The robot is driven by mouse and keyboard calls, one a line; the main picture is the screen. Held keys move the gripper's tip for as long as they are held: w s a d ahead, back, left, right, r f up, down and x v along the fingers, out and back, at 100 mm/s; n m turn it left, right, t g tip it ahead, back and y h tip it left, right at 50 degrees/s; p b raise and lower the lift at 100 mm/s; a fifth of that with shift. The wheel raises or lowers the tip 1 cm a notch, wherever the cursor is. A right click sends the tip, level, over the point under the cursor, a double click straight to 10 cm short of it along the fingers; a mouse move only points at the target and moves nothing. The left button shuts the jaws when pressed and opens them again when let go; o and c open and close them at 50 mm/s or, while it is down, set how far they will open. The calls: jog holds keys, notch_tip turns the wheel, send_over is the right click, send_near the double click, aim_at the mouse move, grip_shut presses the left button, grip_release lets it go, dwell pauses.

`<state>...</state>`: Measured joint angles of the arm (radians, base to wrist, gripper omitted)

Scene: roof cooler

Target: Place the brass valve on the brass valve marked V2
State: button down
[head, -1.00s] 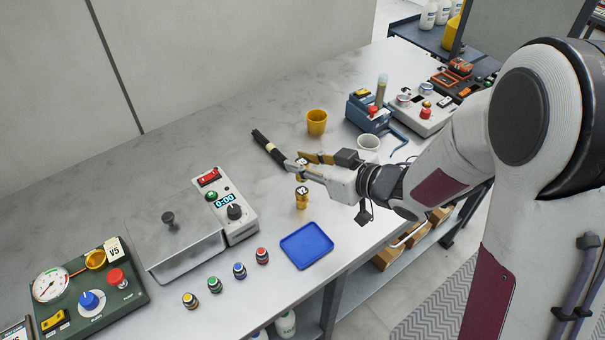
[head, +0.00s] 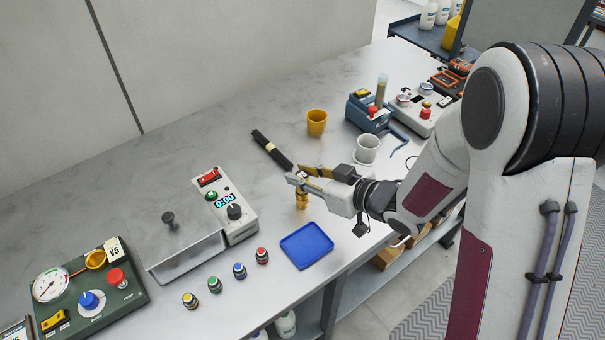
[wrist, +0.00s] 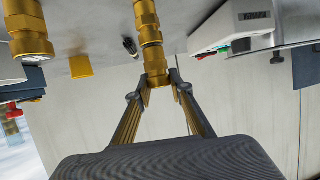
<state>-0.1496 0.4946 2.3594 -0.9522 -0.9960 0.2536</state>
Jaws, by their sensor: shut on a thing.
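My gripper (head: 300,181) is shut on a brass valve (wrist: 154,62), held between the fingertips in the wrist view. The brass valve marked V2 (head: 302,201) stands upright on the bench, directly below my gripper in the head view; its tag is now covered. In the wrist view, which looks upside down, the held valve lines up end to end with the brass body of V2 (wrist: 146,14). They look close or touching; I cannot tell if they are seated. Another brass fitting (wrist: 28,40) shows at the left of the wrist view.
A blue tray (head: 307,246) lies in front of my gripper. A controller box (head: 226,208) stands left. The bench between box and gripper is clear.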

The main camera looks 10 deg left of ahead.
jog(key=shift+f, duration=0.15)
jog(key=c, duration=1.8)
grip_release()
jog(key=shift+d+r, duration=0.1)
jog(key=shift+r, duration=0.1)
jog(key=shift+v, duration=5.9)
